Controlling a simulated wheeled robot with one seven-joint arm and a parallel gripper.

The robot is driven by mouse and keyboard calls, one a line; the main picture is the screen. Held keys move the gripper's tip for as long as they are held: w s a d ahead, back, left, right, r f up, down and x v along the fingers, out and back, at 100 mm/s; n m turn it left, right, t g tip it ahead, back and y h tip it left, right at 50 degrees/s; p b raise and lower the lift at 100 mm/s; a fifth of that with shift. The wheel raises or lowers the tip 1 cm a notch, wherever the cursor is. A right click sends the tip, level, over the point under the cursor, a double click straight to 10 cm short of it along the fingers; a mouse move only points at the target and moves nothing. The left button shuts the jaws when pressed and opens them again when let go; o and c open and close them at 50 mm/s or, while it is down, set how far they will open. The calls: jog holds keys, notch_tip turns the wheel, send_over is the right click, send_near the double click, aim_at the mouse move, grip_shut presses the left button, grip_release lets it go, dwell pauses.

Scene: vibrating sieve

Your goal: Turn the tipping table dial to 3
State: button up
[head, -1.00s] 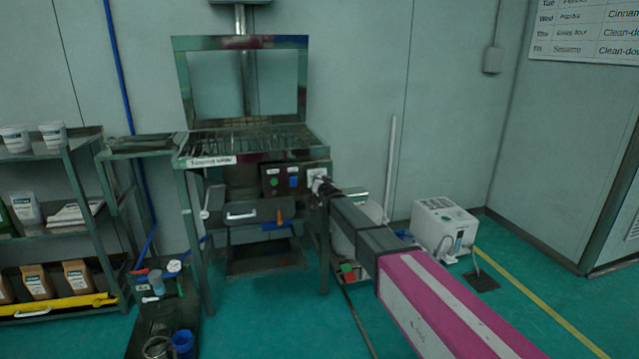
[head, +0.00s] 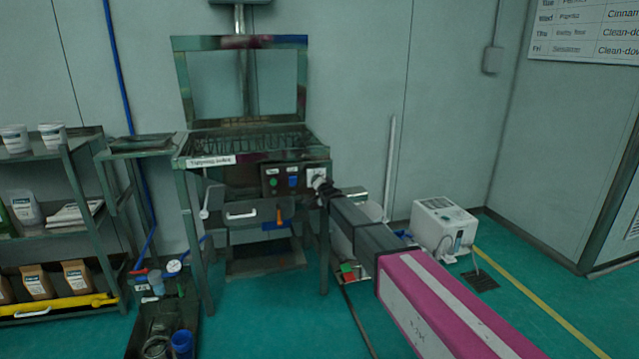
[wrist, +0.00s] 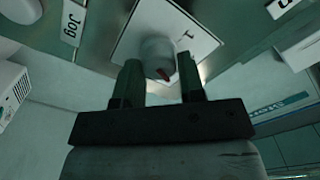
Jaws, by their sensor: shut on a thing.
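The tipping table (head: 215,161) stands against the back wall in the head view, with a label on its front edge. In the wrist view the round grey dial (wrist: 158,56) with a red mark sits on a white plate (wrist: 190,35). My gripper (wrist: 160,80) has one dark finger on each side of the dial and is shut on it. It also shows at the dial in the head view (head: 320,189). The numbers on the plate are too unclear to read fully.
Green and blue buttons (head: 292,181) sit left of the dial. A handled drawer (head: 255,213) is below the panel. A shelf rack (head: 60,150) stands at left, a white unit (head: 443,225) at right. The green floor in front is mostly open.

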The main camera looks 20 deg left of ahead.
jog(key=o, duration=0.9)
jog(key=v, duration=1)
jog(key=shift+s, duration=0.35)
jog(key=shift+d, duration=0.25)
